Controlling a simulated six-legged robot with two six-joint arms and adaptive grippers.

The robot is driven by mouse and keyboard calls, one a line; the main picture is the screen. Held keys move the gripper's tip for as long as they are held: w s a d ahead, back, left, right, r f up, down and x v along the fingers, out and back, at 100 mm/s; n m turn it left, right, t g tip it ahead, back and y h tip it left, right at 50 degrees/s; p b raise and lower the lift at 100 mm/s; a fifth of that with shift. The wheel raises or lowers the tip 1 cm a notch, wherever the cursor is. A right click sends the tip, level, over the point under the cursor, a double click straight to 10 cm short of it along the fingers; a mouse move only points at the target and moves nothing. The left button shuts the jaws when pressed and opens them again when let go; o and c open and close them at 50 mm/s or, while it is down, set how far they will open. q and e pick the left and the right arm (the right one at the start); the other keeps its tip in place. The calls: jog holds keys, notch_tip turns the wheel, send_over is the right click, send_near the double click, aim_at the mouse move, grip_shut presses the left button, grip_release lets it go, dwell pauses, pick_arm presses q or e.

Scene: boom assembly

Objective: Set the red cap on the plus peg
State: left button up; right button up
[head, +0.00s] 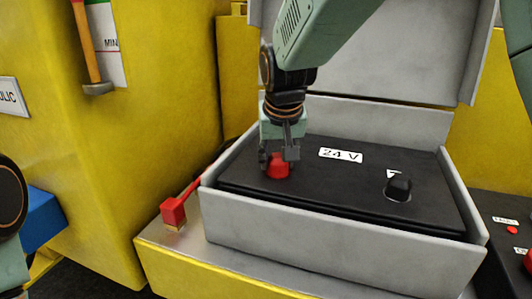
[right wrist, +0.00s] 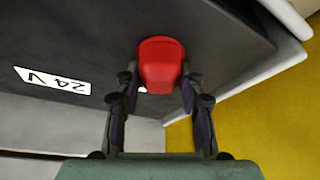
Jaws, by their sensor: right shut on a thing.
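The red cap (head: 278,170) is between the fingers of my right gripper (head: 279,156), which points down at the left part of the black battery top (head: 330,181). In the right wrist view the cap (right wrist: 161,65) is held between both fingertips of the right gripper (right wrist: 160,82). The cap is at or just above the battery top. The plus peg is hidden, and I cannot tell whether the cap is seated on it. My left gripper is out of view.
A black cap (head: 398,187) stands on the battery's right side. A 24 V label (head: 340,155) lies between. The grey box (head: 330,245) surrounds the battery, with its lid (head: 400,45) raised behind. A red cable connector (head: 173,213) rests on the ledge at left.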

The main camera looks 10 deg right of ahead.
jog(key=shift+f, duration=0.1)
jog(key=o, duration=1.3)
jog(key=shift+c, duration=0.2)
jog(key=v, duration=1.2)
